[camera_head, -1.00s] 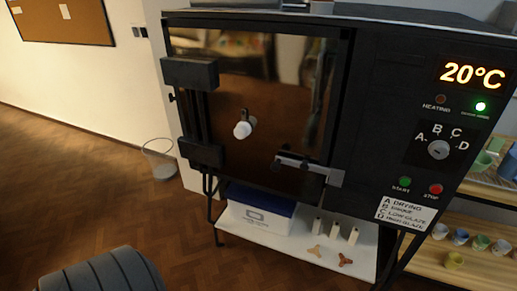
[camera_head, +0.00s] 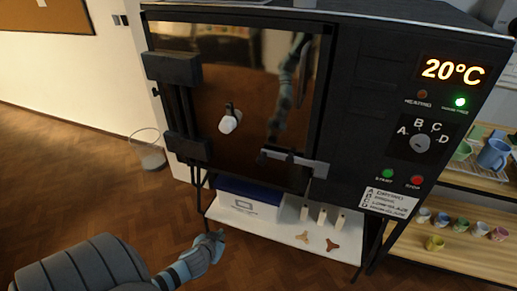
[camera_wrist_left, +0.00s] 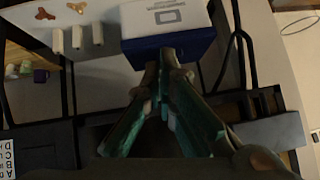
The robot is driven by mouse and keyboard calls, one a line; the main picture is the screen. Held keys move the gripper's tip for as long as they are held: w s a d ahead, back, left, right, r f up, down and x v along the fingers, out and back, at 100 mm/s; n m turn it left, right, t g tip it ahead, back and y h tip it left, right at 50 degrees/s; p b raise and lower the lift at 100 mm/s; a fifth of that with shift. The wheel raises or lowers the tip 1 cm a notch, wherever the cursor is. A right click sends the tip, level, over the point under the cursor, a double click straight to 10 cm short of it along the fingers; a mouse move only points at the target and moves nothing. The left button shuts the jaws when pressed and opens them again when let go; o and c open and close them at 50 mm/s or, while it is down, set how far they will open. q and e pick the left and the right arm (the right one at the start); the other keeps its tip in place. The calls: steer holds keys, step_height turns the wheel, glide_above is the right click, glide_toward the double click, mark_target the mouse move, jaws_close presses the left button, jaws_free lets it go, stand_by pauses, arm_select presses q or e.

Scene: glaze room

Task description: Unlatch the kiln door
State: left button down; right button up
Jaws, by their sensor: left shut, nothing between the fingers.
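The kiln (camera_head: 345,95) is dark, with a shiny door (camera_head: 190,85) that is closed. A grey bar latch (camera_head: 294,162) lies across the door's lower right edge and onto the frame. I cannot make out the latch in that view. My right gripper is not in view.
A white shelf (camera_head: 285,236) under the kiln holds a blue-and-white box (camera_head: 243,203) and several small posts. A rack of cups (camera_head: 465,245) is at the right. The floor before the kiln is open.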

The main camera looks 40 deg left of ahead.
arm_select(q)
steer(key=w+d+r+n+t+p, duration=0.1)
steer(key=w+r+t, duration=0.2)
steer(key=r, duration=1.2)
steer(key=w+d+r+n+t+p, duration=0.1)
steer(key=w+r, duration=0.5)
steer(key=r, duration=0.9)
steer(key=d+t, duration=0.1)
steer(key=t, duration=0.1)
steer(key=shift+w+t, duration=0.4)
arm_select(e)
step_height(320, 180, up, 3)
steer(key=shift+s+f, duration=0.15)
arm_select(q)
steer(key=shift+d+r, duration=0.1)
steer(key=w+a+f+b, duration=0.1)
steer(key=w+f, duration=0.4)
steer(key=w, duration=0.5)
steer(key=shift+a+f, duration=0.35)
steer(key=shift+a, duration=0.35)
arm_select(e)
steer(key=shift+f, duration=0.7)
